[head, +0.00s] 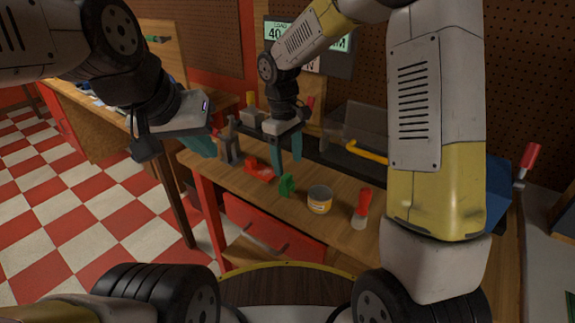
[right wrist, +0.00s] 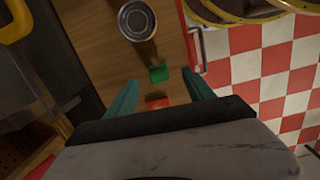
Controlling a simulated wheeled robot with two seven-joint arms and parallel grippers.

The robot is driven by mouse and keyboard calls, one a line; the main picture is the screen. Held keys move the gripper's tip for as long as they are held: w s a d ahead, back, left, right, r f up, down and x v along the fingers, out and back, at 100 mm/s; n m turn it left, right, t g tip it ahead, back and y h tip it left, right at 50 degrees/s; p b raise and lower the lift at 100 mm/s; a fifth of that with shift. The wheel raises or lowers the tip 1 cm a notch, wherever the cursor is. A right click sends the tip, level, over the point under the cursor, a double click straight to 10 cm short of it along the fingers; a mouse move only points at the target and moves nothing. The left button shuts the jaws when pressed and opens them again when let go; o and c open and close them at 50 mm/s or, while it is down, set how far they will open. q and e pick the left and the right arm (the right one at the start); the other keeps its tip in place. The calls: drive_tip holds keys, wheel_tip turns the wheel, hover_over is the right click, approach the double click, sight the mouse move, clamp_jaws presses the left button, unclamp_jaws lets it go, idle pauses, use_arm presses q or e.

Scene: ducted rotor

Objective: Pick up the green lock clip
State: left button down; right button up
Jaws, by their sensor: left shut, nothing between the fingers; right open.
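The green lock clip (head: 287,185) stands on the wooden workbench (head: 330,215), left of a small can. In the right wrist view the green lock clip (right wrist: 158,74) lies between and a little beyond my fingertips. My right gripper (head: 287,158) is open and empty, above the bench and behind the clip; its teal fingers also show in the right wrist view (right wrist: 162,88). My left gripper (head: 205,147) is shut and empty, left of the bench and away from the clip. A red part (head: 259,170) lies on the bench left of the clip.
A can (head: 320,200) and a red-handled brush or scraper (head: 362,208) stand right of the clip. A grey bin (head: 352,130) with a yellow handle stands behind. A grey tool (head: 229,140) stands at the left. Bare bench lies around the clip's front.

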sight(288, 185)
drive_tip(key=shift+w+a+f+n, duration=0.15)
drive_tip(key=shift+w+a+f, duration=0.15)
drive_tip(key=shift+f, duration=0.3)
drive_tip(key=shift+w+a+f+n, duration=0.2)
drive_tip(key=shift+a+f, duration=0.15)
drive_tip(key=shift+f, duration=0.6)
drive_tip(key=f, duration=0.3)
drive_tip(key=d+f, duration=0.1)
drive_tip(key=f, duration=0.2)
drive_tip(key=shift+d+f, duration=0.15)
drive_tip(key=shift+f, duration=0.25)
drive_tip(key=shift+c, duration=0.2)
clamp_jaws()
